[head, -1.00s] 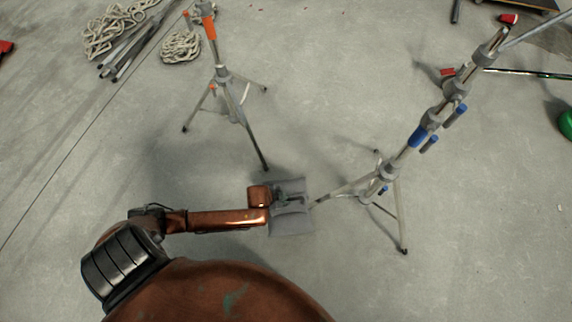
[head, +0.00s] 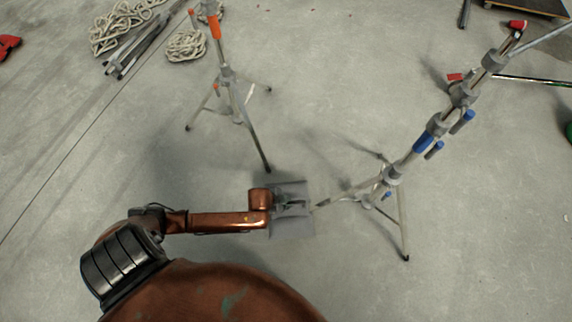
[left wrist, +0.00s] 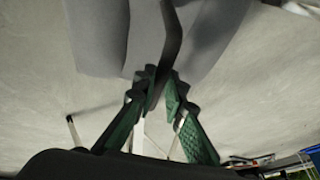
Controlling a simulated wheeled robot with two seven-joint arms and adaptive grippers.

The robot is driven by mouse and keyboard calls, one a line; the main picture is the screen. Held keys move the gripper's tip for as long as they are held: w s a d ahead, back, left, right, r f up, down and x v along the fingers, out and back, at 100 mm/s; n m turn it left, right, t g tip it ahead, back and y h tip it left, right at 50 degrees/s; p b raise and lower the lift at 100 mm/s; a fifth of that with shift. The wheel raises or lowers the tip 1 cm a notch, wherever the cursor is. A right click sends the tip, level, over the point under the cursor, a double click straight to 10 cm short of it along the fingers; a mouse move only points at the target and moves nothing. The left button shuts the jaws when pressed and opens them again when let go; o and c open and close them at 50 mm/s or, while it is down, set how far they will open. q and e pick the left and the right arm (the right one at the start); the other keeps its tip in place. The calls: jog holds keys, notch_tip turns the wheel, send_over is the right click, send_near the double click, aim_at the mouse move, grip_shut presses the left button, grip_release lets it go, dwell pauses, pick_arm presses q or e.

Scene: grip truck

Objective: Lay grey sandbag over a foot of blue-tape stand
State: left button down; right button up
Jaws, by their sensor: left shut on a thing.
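The grey sandbag (head: 292,223) hangs from my left gripper (head: 287,203) in the head view, just left of one foot of the blue-tape stand (head: 423,143). In the left wrist view, the green-padded fingers (left wrist: 163,100) are shut on the dark strap between the two grey lobes of the sandbag (left wrist: 95,35). The stand is upright on spread legs. Its nearest foot (head: 322,204) points at the bag's right edge, with a small gap in the picture. Whether the bag touches the floor is unclear. My right gripper is out of view.
An orange-tape stand (head: 226,75) is upright behind the bag, one leg reaching close to it. Coiled rope (head: 186,45) and metal poles (head: 134,54) lie at the back left. A green pole (head: 530,79) lies at the back right. The floor at front right is clear.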

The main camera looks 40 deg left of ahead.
pick_arm(q)
jog(key=shift+w+d+f, duration=0.1)
jog(key=shift+w+f, duration=0.05)
jog(key=shift+w, duration=0.2)
jog(key=shift+f, duration=0.15)
jog(key=shift+f+b, duration=1.2)
jog(key=shift+f, duration=0.85)
jog(key=c, duration=1.9)
grip_release()
jog(key=shift+s+f, duration=0.15)
jog(key=shift+c, duration=0.2)
jog(key=shift+o, duration=0.2)
jog(key=shift+s+a+f, duration=0.2)
jog(key=shift+s+f, duration=0.15)
jog(key=shift+s, duration=0.05)
jog(key=v, duration=1.2)
jog(key=shift+w+r, duration=0.25)
jog(key=shift+w, duration=0.05)
jog(key=shift+s+d, duration=0.1)
